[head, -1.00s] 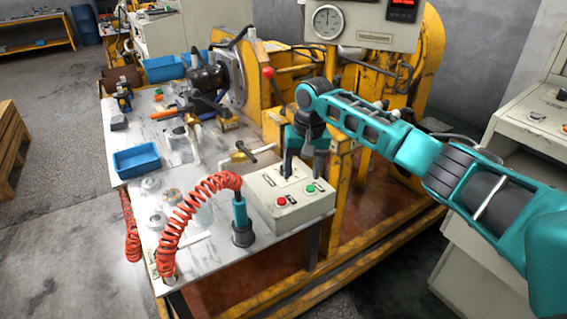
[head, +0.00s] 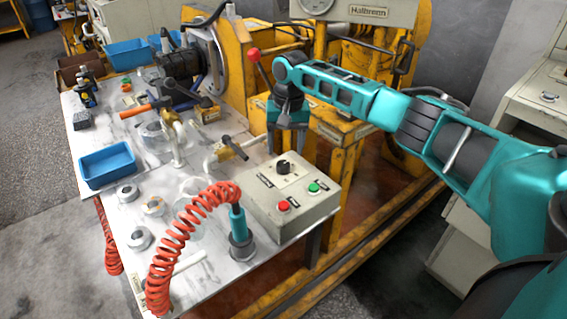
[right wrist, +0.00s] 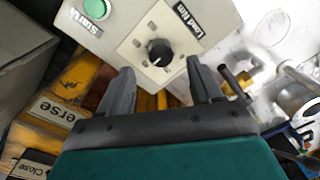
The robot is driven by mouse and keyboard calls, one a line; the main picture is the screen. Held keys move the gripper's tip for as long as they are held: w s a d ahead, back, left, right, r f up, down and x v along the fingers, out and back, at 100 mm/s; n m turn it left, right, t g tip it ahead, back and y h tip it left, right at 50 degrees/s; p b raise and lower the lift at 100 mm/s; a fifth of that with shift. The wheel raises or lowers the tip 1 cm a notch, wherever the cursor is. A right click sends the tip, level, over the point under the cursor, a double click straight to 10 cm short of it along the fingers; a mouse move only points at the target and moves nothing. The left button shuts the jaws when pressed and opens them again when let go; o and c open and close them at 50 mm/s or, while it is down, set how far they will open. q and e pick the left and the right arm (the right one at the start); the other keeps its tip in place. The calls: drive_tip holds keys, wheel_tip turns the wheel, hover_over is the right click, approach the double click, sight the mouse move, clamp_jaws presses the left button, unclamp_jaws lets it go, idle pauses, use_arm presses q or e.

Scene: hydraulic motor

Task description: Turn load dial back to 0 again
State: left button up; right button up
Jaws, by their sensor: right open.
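The load dial (head: 283,167) is a black round knob on a light plate on top of a beige control box (head: 290,212). In the right wrist view the dial (right wrist: 159,52) lies beyond my fingertips, between them in the picture, with a label beside it that seems to read "Load Nm". My right gripper (head: 287,150) hangs above and behind the box, pointing down. In the right wrist view my right gripper (right wrist: 158,78) is open and empty, its fingers apart from the dial. My left gripper is not in view.
A red button (head: 283,206) and a green button (head: 314,187) sit on the box's front part. A coiled red hose (head: 180,232) and a teal tool (head: 239,225) stand left of it. A valve handle (head: 234,149) is close to the box's back left.

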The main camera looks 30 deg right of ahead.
sight(284, 164)
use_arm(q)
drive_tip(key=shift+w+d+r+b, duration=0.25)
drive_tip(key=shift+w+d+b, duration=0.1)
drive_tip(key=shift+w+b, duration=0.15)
use_arm(e)
wheel_tip(284, 164, down, 6)
drive_tip(key=shift+w+a+r, duration=0.1)
drive_tip(key=shift+a+r, duration=0.05)
drive_tip(key=shift+c, duration=0.4)
